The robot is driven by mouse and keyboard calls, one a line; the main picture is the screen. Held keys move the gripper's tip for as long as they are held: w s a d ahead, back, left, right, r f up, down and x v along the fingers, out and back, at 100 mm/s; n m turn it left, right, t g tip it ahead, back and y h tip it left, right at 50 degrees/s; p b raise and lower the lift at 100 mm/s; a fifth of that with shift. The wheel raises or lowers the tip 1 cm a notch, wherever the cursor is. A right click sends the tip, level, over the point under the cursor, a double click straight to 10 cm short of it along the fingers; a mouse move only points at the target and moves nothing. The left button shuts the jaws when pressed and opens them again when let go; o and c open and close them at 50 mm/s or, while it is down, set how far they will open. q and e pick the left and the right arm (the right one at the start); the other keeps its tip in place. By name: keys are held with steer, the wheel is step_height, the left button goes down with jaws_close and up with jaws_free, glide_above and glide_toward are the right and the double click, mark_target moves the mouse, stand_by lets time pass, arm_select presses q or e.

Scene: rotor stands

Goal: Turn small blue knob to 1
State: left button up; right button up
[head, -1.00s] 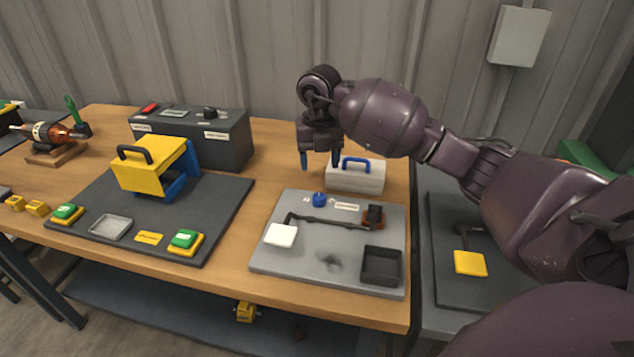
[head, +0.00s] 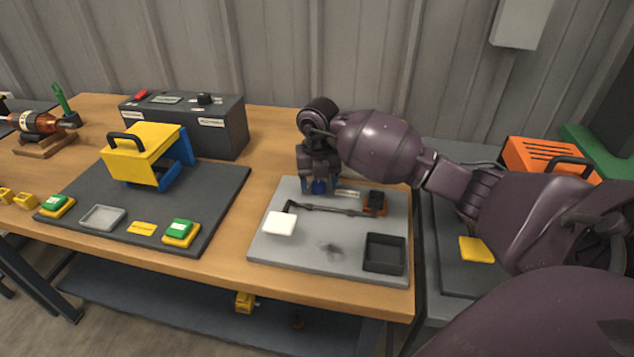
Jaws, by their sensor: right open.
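The small blue knob (head: 319,187) is at the back of the grey board (head: 290,253) on the wooden table. It is partly hidden by my right gripper (head: 319,188), whose fingers are lowered around it, one on each side. The gripper is open, and I cannot tell whether the fingers touch the knob. A small white label (head: 348,193) lies to the right of the knob. The number marks around the knob are not readable. My left gripper is not in view.
On the grey board are a white pad (head: 280,223), a black rod with an orange block (head: 375,203), and a black tray (head: 384,254). A dark mat with a yellow device (head: 140,155) is to the left. An orange box (head: 550,157) stands at the right.

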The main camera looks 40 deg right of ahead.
steer(key=shift+f, duration=0.1)
steer(key=shift+c, duration=0.3)
steer(key=c, duration=0.9)
steer(key=shift+o, duration=0.2)
